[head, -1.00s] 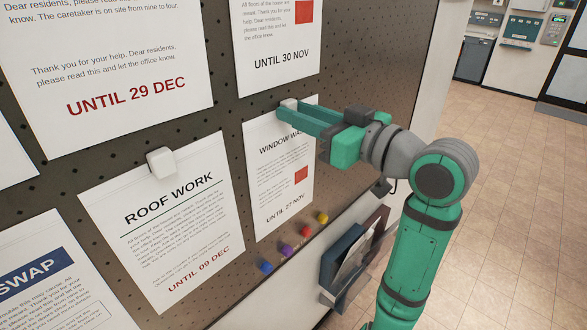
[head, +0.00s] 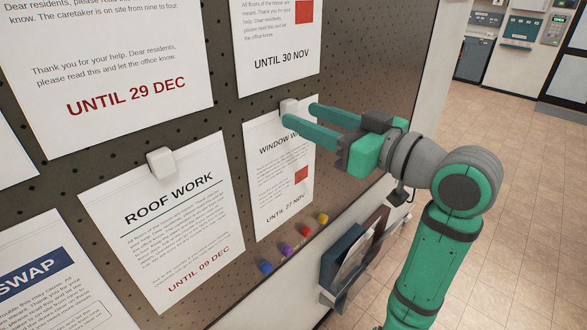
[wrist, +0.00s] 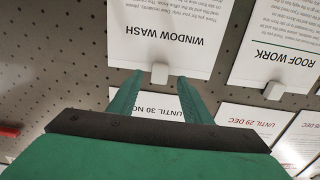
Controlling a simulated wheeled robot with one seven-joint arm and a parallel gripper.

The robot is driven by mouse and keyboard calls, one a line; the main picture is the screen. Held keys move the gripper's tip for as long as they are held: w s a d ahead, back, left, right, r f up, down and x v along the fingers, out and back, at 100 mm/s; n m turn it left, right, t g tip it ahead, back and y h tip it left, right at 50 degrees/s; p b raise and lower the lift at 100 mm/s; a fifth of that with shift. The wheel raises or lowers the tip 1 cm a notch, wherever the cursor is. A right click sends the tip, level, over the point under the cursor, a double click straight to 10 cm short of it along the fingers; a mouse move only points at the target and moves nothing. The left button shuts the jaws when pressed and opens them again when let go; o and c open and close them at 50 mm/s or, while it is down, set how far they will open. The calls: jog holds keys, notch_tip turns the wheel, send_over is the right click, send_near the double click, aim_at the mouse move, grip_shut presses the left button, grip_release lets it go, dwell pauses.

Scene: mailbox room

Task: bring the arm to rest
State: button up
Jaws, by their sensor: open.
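My gripper (head: 298,120) is open and empty in front of the board, with its two green fingers apart. It points at the top of the WINDOW WASH notice (head: 270,185), which hangs from a white clip (head: 289,107). In the wrist view my gripper (wrist: 155,82) shows with the white clip (wrist: 160,73) framed between and just beyond the fingertips. The fingers appear clear of the clip.
The ROOF WORK notice (head: 165,220) hangs to the left from its own white clip (head: 162,162). Several coloured magnets (head: 305,230) sit along the board's lower edge. A dark holder with papers (head: 345,255) is below my arm. Open tiled floor (head: 510,180) lies to the right.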

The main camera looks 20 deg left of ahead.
jog(key=v, duration=0.8)
jog(key=w+d+f+m+t+h, duration=0.1)
jog(key=w+f+m+t+h, duration=0.3)
jog(key=f, duration=0.6)
jog(key=w+d+f+m+t+h, duration=0.1)
jog(key=d+f+m+t, duration=0.15)
jog(key=f+m, duration=0.45)
jog(key=w+d+f+m+t+h, duration=0.1)
jog(key=w+f+m+t+h, duration=0.2)
jog(key=f, duration=0.9)
jog(key=s+d+f+m+t+h, duration=0.1)
jog(key=s+f+m+h, duration=0.15)
jog(key=f, duration=0.35)
jog(key=s+d+f+m+h, duration=0.1)
jog(key=s+f, duration=0.2)
jog(key=f, duration=0.2)
jog(key=s+d+f+h, duration=0.2)
jog(key=s+f, duration=0.4)
jog(key=s, duration=0.2)
jog(key=s+d+f+h, duration=0.2)
jog(key=s+f+h, duration=0.1)
jog(key=s+f, duration=0.4)
jog(key=s+r+n+g, duration=0.1)
jog(key=s+r+n, duration=0.1)
jog(key=s, duration=1.8)
jog(key=shift+s+a+n, duration=0.2)
jog(key=shift+n, duration=0.55)
